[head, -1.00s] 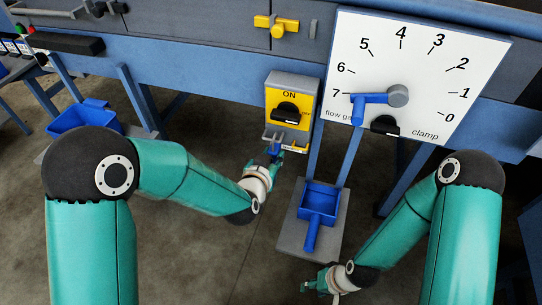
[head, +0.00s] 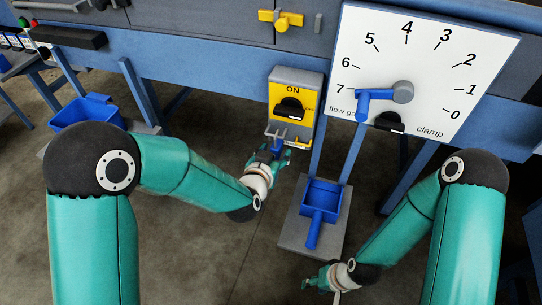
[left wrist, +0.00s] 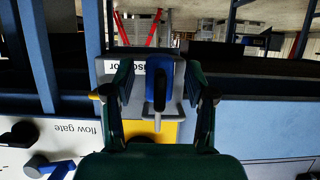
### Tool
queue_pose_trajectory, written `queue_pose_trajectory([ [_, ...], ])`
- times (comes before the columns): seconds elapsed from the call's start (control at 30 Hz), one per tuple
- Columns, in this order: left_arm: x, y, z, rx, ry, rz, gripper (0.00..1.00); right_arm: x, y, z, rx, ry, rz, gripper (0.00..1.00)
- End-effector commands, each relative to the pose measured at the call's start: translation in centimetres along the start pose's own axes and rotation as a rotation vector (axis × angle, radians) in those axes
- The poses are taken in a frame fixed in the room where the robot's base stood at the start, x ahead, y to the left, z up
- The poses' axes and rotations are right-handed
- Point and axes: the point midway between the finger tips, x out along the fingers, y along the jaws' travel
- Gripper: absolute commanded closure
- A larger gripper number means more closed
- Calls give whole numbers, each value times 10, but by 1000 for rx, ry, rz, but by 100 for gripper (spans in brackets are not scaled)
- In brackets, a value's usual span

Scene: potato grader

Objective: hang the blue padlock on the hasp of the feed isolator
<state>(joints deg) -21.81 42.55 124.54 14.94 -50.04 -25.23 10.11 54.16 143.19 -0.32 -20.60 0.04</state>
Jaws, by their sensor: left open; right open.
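The feed isolator (head: 293,100) is a yellow and grey box with a black handle at "ON". Its grey hasp (head: 290,138) sticks out at the bottom. The blue padlock (head: 277,146) is just below the hasp. In the left wrist view, which is upside down, the padlock (left wrist: 159,78) has its shackle at the hasp bar; I cannot tell whether it is threaded through. My left gripper (head: 276,157) is open, its fingers on either side of the padlock with gaps in the left wrist view (left wrist: 160,92). My right gripper (head: 312,283) is open and empty, low in front of the grey plate.
A white gauge board (head: 425,75) with a blue lever (head: 375,97) is right of the isolator. A blue tray with a handle (head: 321,197) sits on a grey plate (head: 299,232) below. A blue bin (head: 86,112) is at left. Open floor lies between my arms.

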Motion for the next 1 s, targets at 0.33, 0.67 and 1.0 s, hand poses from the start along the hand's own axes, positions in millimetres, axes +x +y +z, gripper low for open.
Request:
queue_pose_trajectory([
  [0.33, -46, 0, -1, 0, 2, 1, 44, 0, 0, 0, 0, 0, 0, 56],
  [0.67, -105, 0, -1, 0, 2, 0, 44, 0, 0, 0, 0, 0, 0, 56],
  [1.0, -116, -11, 4, -12, -11, -22, 44, 0, 0, 0, 0, -1, 0, 56],
])
